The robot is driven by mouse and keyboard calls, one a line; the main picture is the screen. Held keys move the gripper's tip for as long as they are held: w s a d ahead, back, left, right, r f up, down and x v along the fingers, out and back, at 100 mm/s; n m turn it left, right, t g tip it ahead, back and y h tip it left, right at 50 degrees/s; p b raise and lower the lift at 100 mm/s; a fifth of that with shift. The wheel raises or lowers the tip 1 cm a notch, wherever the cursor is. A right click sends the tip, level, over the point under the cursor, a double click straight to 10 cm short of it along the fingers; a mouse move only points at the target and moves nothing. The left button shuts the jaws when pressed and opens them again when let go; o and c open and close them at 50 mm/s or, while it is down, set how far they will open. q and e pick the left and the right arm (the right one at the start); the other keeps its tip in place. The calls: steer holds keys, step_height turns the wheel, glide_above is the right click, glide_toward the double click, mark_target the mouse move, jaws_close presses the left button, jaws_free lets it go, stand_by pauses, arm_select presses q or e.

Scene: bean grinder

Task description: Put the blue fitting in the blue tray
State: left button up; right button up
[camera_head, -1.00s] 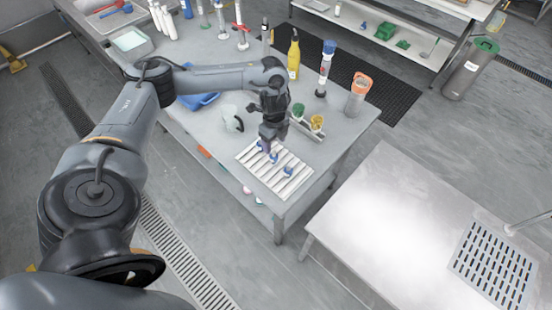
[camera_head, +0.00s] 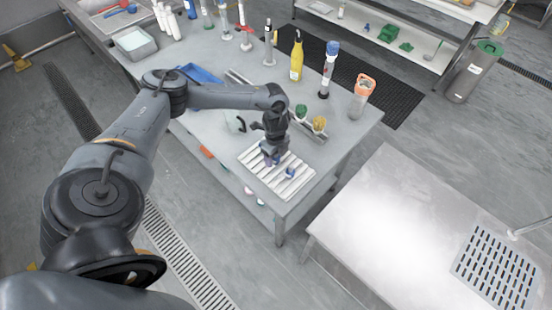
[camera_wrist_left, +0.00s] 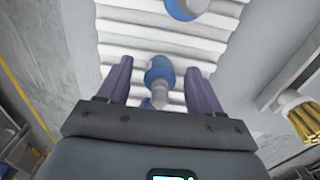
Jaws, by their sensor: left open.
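A ribbed white rack (camera_head: 262,181) lies at the table's near corner. In the wrist view, one blue fitting with a pale stem (camera_wrist_left: 158,76) lies on the ribs between my left gripper's fingers. My left gripper (camera_head: 271,158) is open over the rack; in the wrist view its purple-grey fingers (camera_wrist_left: 157,72) flank this fitting with visible gaps. A second blue fitting (camera_head: 290,172) lies on the rack to the right, also in the wrist view at the top edge (camera_wrist_left: 187,6). The blue tray (camera_head: 203,74) is farther back on the table, partly hidden behind my left arm.
Brushes with green (camera_head: 301,111) and yellow (camera_head: 319,124) heads lie close to the right of my gripper. A white mug (camera_head: 234,121) stands left of it. A yellow bottle (camera_head: 297,62), a blue-topped tool (camera_head: 328,70) and an orange-topped jar (camera_head: 362,97) stand farther back.

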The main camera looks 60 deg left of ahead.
arm_select(q)
jaws_close()
stand_by(0.3)
steer(key=shift+r, duration=0.1)
